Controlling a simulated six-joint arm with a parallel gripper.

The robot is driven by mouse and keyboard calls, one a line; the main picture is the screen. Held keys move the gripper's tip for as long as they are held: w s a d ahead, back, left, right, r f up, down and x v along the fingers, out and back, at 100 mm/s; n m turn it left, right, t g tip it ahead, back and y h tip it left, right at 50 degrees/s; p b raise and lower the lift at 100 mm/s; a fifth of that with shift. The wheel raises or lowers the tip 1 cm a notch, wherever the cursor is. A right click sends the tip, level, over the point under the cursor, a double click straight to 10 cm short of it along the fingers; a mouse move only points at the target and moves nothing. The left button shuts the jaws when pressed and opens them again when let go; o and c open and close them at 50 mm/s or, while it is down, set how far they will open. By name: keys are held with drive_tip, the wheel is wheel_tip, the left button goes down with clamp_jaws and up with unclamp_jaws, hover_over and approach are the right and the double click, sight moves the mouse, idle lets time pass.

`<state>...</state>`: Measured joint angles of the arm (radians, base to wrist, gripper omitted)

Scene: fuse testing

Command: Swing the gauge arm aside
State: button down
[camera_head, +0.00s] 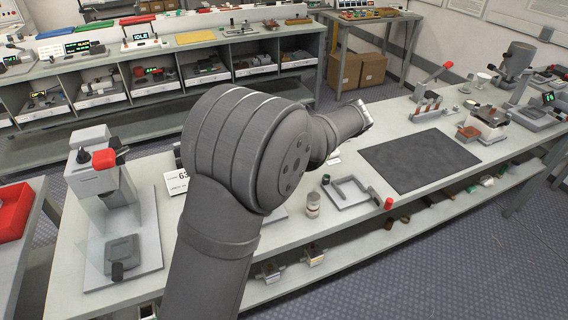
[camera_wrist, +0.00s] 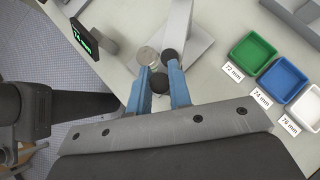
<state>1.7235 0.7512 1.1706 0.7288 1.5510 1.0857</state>
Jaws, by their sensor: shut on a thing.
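My gripper (camera_wrist: 159,72) shows in the wrist view, its two blue fingers close together on a small dark round knob (camera_wrist: 160,84). A round grey metal piece (camera_wrist: 147,56) and a black round piece (camera_wrist: 170,57) sit at the fingertips. A grey metal bar (camera_wrist: 179,27) runs away from the fingertips over a light base plate; it looks like the gauge arm, but its link to the knob cannot be made out. In the head view my own arm stands in front, and the gripper and gauge cannot be made out.
Green (camera_wrist: 253,51), blue (camera_wrist: 281,77) and white (camera_wrist: 307,108) bins labelled 72, 74 and 76 mm stand right of the gripper. A display (camera_wrist: 81,39) with green digits is at left. In the head view, a dark mat (camera_head: 420,160) lies on the bench, bare of objects.

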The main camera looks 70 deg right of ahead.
drive_tip(key=shift+d, duration=0.2)
idle(0.3)
drive_tip(key=c, duration=1.3)
unclamp_jaws()
drive_tip(key=v, duration=1.7)
drive_tip(key=shift+s+d+r, duration=0.1)
drive_tip(key=shift+s+r, duration=0.05)
drive_tip(key=shift+r, duration=0.05)
drive_tip(key=x, duration=1.7)
drive_tip(key=shift+f, duration=0.25)
